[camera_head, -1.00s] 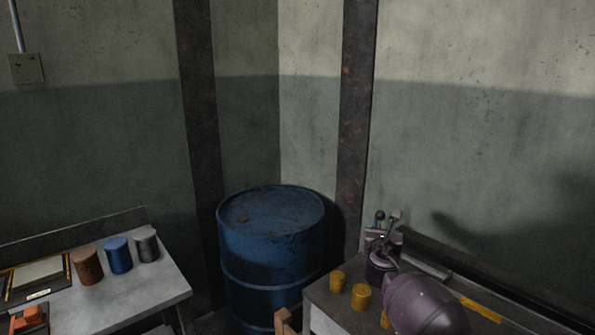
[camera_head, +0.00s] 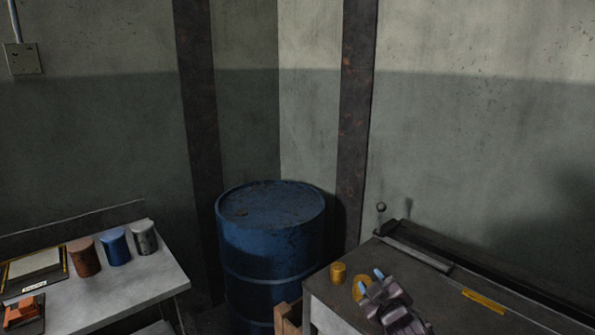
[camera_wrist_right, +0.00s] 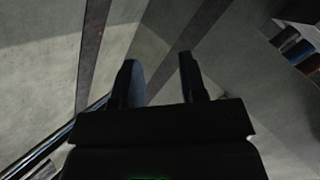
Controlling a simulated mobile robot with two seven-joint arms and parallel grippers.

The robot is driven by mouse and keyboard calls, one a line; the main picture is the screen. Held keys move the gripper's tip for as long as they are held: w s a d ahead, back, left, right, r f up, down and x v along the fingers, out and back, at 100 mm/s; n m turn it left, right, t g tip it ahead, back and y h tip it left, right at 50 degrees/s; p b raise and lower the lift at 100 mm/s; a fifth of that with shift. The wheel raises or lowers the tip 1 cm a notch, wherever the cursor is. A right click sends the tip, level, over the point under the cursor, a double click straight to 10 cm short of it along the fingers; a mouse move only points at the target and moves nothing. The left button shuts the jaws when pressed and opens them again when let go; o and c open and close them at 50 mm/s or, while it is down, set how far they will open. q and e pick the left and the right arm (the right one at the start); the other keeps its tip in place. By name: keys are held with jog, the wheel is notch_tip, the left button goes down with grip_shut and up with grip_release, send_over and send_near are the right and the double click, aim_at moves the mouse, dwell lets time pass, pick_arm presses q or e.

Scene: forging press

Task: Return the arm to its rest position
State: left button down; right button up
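My right gripper (camera_head: 371,283) is in the head view at the lower right, above the right bench (camera_head: 324,300). Its two fingers are apart with nothing between them. The right wrist view also shows the two open fingers (camera_wrist_right: 158,82) with a gap between them. A yellow cylinder (camera_head: 338,272) stands on the bench just left of the gripper. A second yellow piece (camera_head: 359,287) is partly hidden behind the fingers. My left gripper is not in view.
A blue drum (camera_head: 270,240) stands in the corner between the benches. The left table (camera_head: 130,300) carries a brown (camera_head: 84,258), a blue (camera_head: 115,247) and a grey cylinder (camera_head: 144,237), and an orange block (camera_head: 22,310). A dark rail (camera_head: 480,262) runs along the right bench's back.

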jog(key=s+d+f+m+g+h+b, duration=0.1)
jog(key=s+d+f+m+g+b, duration=0.1)
jog(key=s+f, duration=1.1)
jog(key=s+d+f+m+g+h+b, duration=0.1)
jog(key=s+d+f+m+g+b, duration=0.2)
jog(key=s+f, duration=1.1)
jog(key=s+d+m+b, duration=0.1)
jog(key=s+d+m, duration=0.2)
jog(key=s+d, duration=0.2)
jog(key=shift+s+f+m+h, duration=0.15)
jog(key=shift+s+m+h, duration=0.25)
jog(key=shift+s, duration=0.55)
